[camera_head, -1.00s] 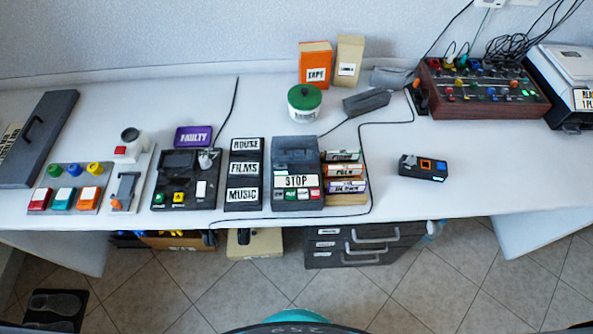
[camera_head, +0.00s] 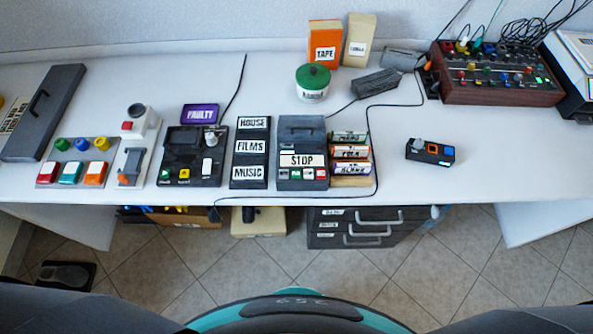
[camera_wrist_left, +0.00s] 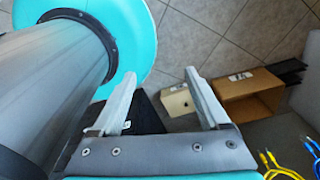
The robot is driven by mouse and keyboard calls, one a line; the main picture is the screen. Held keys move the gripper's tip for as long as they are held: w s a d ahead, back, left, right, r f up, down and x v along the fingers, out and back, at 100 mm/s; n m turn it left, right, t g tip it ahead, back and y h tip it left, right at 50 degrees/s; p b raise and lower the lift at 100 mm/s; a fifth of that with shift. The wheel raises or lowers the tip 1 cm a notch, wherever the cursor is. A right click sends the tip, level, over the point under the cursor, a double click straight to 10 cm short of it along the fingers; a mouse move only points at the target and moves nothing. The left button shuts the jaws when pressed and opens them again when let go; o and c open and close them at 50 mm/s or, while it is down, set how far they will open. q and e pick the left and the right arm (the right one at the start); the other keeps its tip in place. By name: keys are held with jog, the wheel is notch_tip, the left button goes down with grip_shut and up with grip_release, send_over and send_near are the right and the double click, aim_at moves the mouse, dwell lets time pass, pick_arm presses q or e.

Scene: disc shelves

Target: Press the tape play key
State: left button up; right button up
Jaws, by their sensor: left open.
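The tape player (camera_head: 302,129) is a dark grey box on the table, a little right of the middle in the head view. A STOP label (camera_head: 302,160) lies across its front part. Below the label is a row of small keys (camera_head: 302,174) in green, white and red; their markings are too small to read. My left gripper (camera_wrist_left: 160,95) shows in the left wrist view with its two fingers apart and nothing between them. It hangs over the floor, away from the player. My right gripper is not in view.
A HOUSE, FILMS, MUSIC panel (camera_head: 250,181) stands left of the player and a cassette rack (camera_head: 350,181) right of it. A black cable (camera_head: 372,150) runs around the rack. Drawers (camera_head: 365,228) sit below the table.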

pick_arm(q)
jog(key=shift+w+a, duration=0.1)
grip_shut()
dwell(0.4)
dwell(1.1)
